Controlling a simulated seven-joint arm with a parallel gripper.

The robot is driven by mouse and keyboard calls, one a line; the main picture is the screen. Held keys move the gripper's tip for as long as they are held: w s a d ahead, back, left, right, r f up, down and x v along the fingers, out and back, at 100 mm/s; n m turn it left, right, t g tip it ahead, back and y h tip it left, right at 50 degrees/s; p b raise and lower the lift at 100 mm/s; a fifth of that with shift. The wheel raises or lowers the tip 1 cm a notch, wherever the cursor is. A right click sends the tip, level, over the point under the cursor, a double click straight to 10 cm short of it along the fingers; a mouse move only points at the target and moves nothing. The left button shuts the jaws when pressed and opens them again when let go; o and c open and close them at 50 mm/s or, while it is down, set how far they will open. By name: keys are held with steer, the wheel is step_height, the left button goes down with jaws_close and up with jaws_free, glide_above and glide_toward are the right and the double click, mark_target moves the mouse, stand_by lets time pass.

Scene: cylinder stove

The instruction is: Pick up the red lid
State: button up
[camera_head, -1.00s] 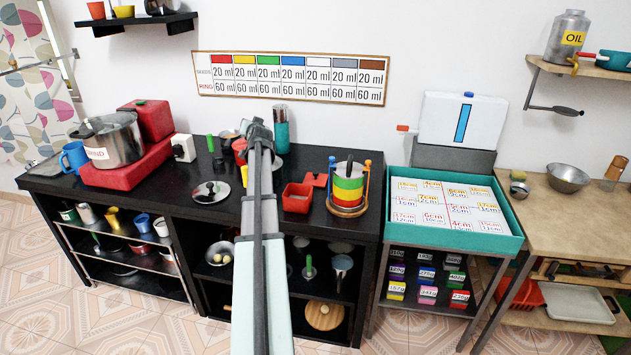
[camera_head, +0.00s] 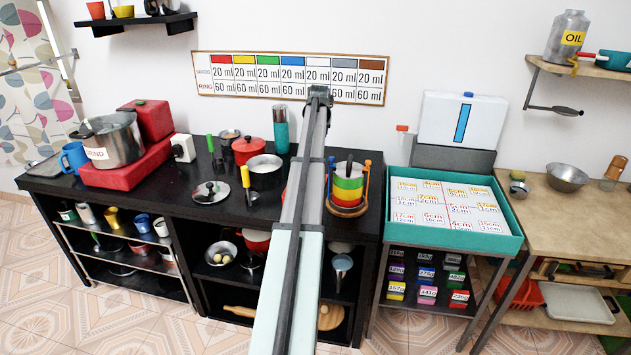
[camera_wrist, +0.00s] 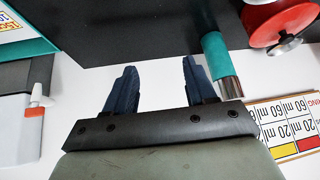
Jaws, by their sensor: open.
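A round red lid with a small knob sits on a red pot (camera_head: 248,150), at the back of the black counter.
A glass lid (camera_head: 210,193) lies left. The striped ring stack (camera_head: 347,186) is right of my arm.

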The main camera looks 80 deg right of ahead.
steer(key=f+y, duration=0.1)
steer(key=f, duration=0.3)
steer(key=f+y, duration=0.1)
steer(key=f, duration=0.3)
steer(key=a+f+g+y, duration=0.1)
steer(key=f, duration=0.3)
steer(key=shift+w+f, duration=0.1)
steer(key=shift+w, duration=0.2)
steer(key=shift+a+x, duration=0.15)
steer(key=shift+x, duration=1.15)
steer(key=shift+a+x, duration=0.1)
steer(key=shift+x, duration=1.2)
steer(key=shift+s, duration=0.25)
steer(key=shift+c, duration=0.4)
jaws_close()
